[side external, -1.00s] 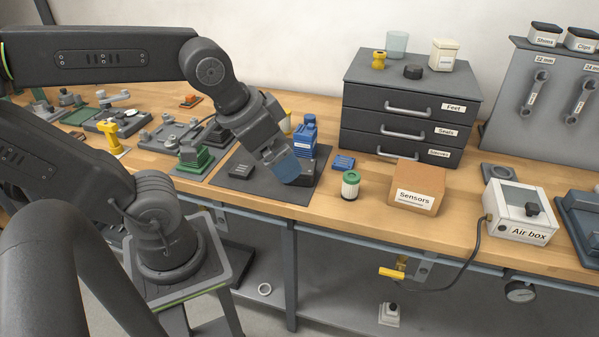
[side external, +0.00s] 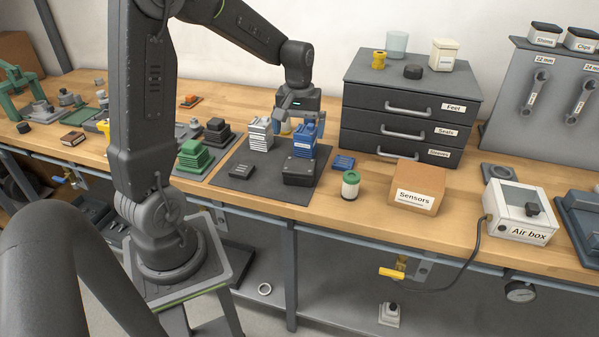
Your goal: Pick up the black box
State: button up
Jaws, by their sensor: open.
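A black box (side external: 300,172) sits on the right part of the dark mat (side external: 258,190) on the bench. It is in full view, just in front of a blue ribbed block (side external: 304,141). Whether the fingers touch the blue block I cannot tell. A smaller flat dark piece (side external: 241,171) lies on the mat to the left.
A silver ribbed block (side external: 260,135) stands left of the blue one. A green stack (side external: 194,156) is farther left. A green-capped jar (side external: 350,185), a small blue piece (side external: 343,162) and a Sensors carton (side external: 416,188) are to the right. The drawer cabinet (side external: 410,105) stands behind.

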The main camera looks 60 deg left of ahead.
aim_at(300, 164)
notch_tip(300, 164, down, 14)
jog(key=shift+w+r, duration=0.1)
jog(key=shift+w, duration=0.05)
dwell(0.5)
jog(key=shift+c, duration=0.4)
jog(key=c, duration=0.7)
jog(key=shift+o, duration=0.2)
jog(key=shift+r, duration=0.2)
